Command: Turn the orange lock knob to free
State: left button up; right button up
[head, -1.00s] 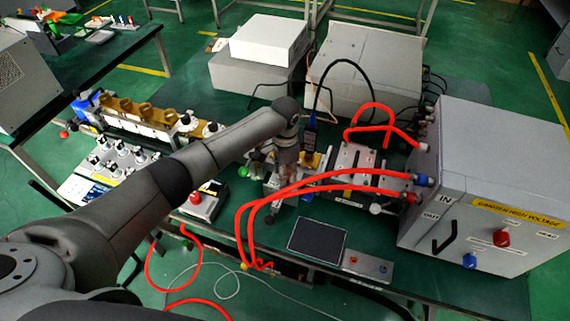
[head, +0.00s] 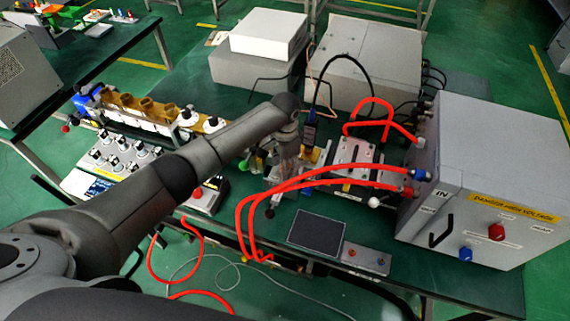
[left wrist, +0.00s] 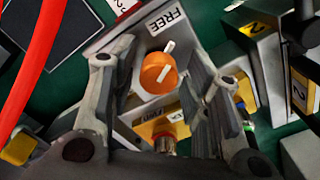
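The orange lock knob (left wrist: 158,73) sits on a grey metal block in the left wrist view, with a pale stripe across its top. A white "FREE" label (left wrist: 165,25) lies beside it, and a second label below it is hard to read. My left gripper (left wrist: 160,75) is open, with one finger on each side of the knob and a visible gap to each. In the head view my left arm reaches over the bench, and its gripper (head: 285,165) is small there. The knob cannot be made out in the head view. My right gripper is not in view.
Red cables (head: 330,178) arch close to the gripper's right and run to a grey high-voltage cabinet (head: 480,170). A black pad (head: 317,232) lies in front. White-topped parts with brown caps (head: 145,108) stand to the left. Yellow-labelled blocks (left wrist: 262,50) flank the gripper.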

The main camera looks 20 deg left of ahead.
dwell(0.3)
pick_arm(q)
notch_tip(320, 180, up, 12)
dwell(0.5)
dwell(0.3)
